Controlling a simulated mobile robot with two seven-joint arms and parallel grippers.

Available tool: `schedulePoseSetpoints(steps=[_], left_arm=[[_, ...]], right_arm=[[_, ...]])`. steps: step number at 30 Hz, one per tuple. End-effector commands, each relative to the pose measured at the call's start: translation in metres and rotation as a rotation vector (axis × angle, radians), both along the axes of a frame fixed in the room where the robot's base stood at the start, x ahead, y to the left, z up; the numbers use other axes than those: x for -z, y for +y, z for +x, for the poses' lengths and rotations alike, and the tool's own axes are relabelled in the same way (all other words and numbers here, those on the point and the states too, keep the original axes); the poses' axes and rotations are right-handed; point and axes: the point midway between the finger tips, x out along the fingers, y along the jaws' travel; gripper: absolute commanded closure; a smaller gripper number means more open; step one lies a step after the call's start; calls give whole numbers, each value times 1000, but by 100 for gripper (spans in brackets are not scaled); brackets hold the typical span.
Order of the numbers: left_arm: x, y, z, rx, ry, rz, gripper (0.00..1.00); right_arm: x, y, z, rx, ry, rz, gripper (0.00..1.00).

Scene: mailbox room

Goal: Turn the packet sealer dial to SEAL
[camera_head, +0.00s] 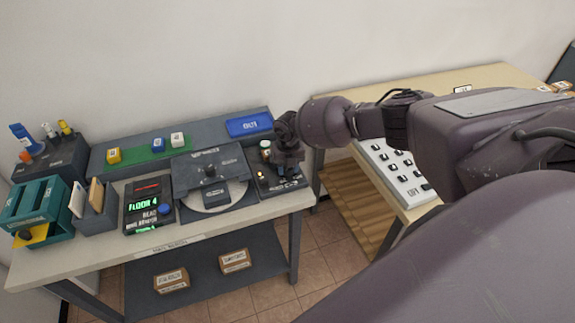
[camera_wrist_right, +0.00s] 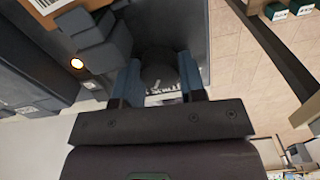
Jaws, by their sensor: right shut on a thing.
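The device that appears to be the packet sealer (camera_head: 262,183) is a dark box at the right end of the left table in the head view. My right gripper (camera_head: 288,163) reaches down over it and hides part of its top. In the right wrist view, the gripper (camera_wrist_right: 159,80) has its blue-grey fingers on both sides of a dark round dial (camera_wrist_right: 158,72) and is shut on it. Part of a white-lettered label (camera_wrist_right: 165,97) shows beside the dial, too covered to read. The dial's pointer setting cannot be made out. My left gripper is not in view.
A round-plated scale-like device (camera_head: 208,184) stands just left of the sealer, with a display box (camera_head: 148,204) beyond it. A blue tray (camera_head: 249,125) lies behind. A second table with a white key panel (camera_head: 395,172) stands right, beneath my right arm.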

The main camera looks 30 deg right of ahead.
Motion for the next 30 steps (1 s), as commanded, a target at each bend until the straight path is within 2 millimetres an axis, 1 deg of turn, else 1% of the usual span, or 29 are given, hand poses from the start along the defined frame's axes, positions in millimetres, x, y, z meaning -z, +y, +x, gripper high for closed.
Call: schedulePoseSetpoints(steps=[15,16,20,21,30], left_arm=[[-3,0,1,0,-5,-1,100],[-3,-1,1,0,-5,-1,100],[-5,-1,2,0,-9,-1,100],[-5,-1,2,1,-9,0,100],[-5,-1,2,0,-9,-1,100]], right_arm=[[-1,0,1,19,-3,0,86],[-1,0,1,19,-3,0,59],[-1,0,1,19,-3,0,39],[-1,0,1,19,-2,-1,37],[-2,0,0,18,-2,-1,37]])
